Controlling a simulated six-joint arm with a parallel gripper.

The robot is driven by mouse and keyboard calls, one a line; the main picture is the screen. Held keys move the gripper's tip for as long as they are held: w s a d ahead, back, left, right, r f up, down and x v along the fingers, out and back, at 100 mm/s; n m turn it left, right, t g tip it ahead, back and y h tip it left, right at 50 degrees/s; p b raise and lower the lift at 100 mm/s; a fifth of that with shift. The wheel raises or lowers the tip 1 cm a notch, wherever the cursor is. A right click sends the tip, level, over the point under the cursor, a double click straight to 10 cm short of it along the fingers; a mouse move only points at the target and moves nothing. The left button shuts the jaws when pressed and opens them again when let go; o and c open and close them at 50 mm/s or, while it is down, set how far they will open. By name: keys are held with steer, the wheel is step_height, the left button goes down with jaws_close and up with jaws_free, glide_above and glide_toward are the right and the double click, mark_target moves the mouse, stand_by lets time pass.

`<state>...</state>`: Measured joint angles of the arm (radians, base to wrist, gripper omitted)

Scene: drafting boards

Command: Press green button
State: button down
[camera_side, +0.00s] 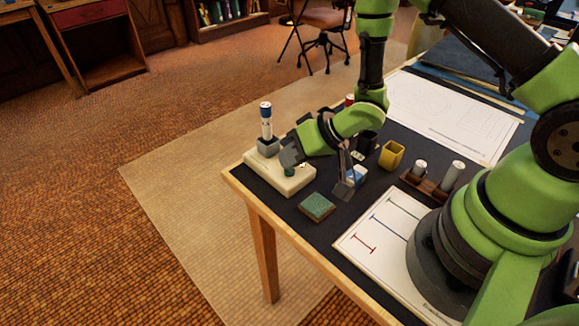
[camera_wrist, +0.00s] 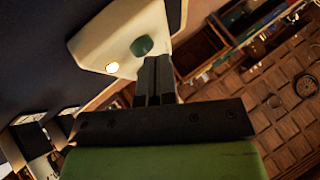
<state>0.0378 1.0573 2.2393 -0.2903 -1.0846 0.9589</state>
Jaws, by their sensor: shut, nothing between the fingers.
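The green button (camera_side: 289,171) is a small dark green cap on a cream box (camera_side: 268,178) at the table's near left corner. In the wrist view the button (camera_wrist: 142,46) shows just past and slightly left of my fingertips, on the cream box (camera_wrist: 92,40). A small glowing light (camera_wrist: 112,67) is beside it on the box. My gripper (camera_side: 287,161) is shut and empty, with its tips right at or just above the button; it also shows in the wrist view (camera_wrist: 154,58). I cannot tell whether the tips touch the button.
A blue-and-white battery-like cylinder (camera_side: 266,121) stands upright in a grey holder (camera_side: 268,147) behind the box. Drawing sheets (camera_side: 385,232) lie near my base.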

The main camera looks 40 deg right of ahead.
steer(key=shift+r, duration=0.85)
steer(key=shift+r, duration=2.5)
steer(key=s+d+r+m+t+h, duration=0.1)
steer(key=d+r+h, duration=0.2)
steer(key=r, duration=0.4)
steer(key=s+d+r+m+h, duration=0.1)
steer(key=s+d+r+h, duration=0.15)
steer(key=r, duration=0.45)
steer(key=s+a+r+y, duration=0.1)
steer(key=s+r, duration=0.2)
steer(key=s, duration=0.4)
steer(key=s+a+r+g+y, duration=0.1)
steer(key=s+r, duration=0.2)
steer(key=s, duration=0.4)
steer(key=shift+s+r, duration=0.4)
